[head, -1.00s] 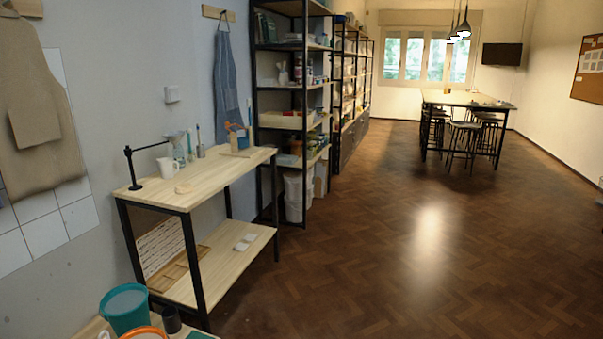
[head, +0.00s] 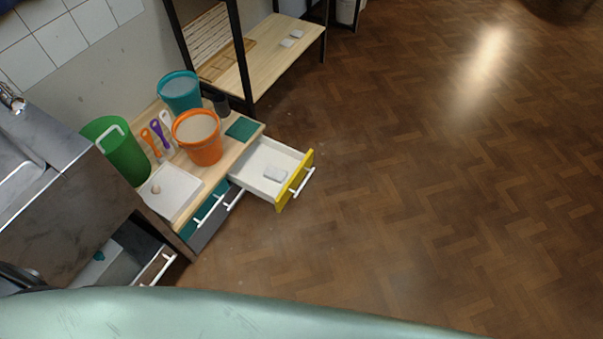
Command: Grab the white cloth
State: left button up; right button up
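A small white folded piece (head: 275,173), which looks like a cloth, lies inside an open white drawer with a yellow front (head: 284,195). Two similar small white pieces lie on the lower wooden shelf of the rack, one in front (head: 285,43) and one behind it (head: 297,34). At this size I cannot tell for sure which of them are cloth. Neither of my grippers is in view.
The counter holds an orange bucket (head: 199,150), a teal bucket (head: 180,105), a green bin (head: 123,165), several brushes and a white tray (head: 183,208). Another drawer (head: 140,262) stands open at lower left, near the metal sink (head: 35,150). The wooden floor (head: 430,190) to the right is clear.

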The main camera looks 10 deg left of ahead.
aim_at(273, 172)
jog(key=i+l+z, duration=0.25)
jog(key=i, duration=0.4)
jog(key=i+l+z, duration=0.2)
jog(key=i+l, duration=0.15)
jog(key=i, duration=0.3)
jog(key=i+l+z, duration=0.25)
jog(key=i, duration=0.4)
jog(key=i+u, duration=0.4)
jog(key=i, duration=0.3)
jog(key=i+l+u, duration=0.25)
jog(key=i+u, duration=0.15)
jog(key=i, duration=0.3)
jog(key=i+u, duration=0.2)
jog(key=u, duration=0.25)
jog(key=i+u, duration=0.15)
jog(key=u, duration=0.3)
jog(key=i+l+u, duration=0.1)
jog(key=u, duration=0.4)
jog(key=i+l+u, duration=0.2)
jog(key=u, duration=0.25)
jog(key=i+l+u, duration=0.15)
jog(key=u, duration=0.3)
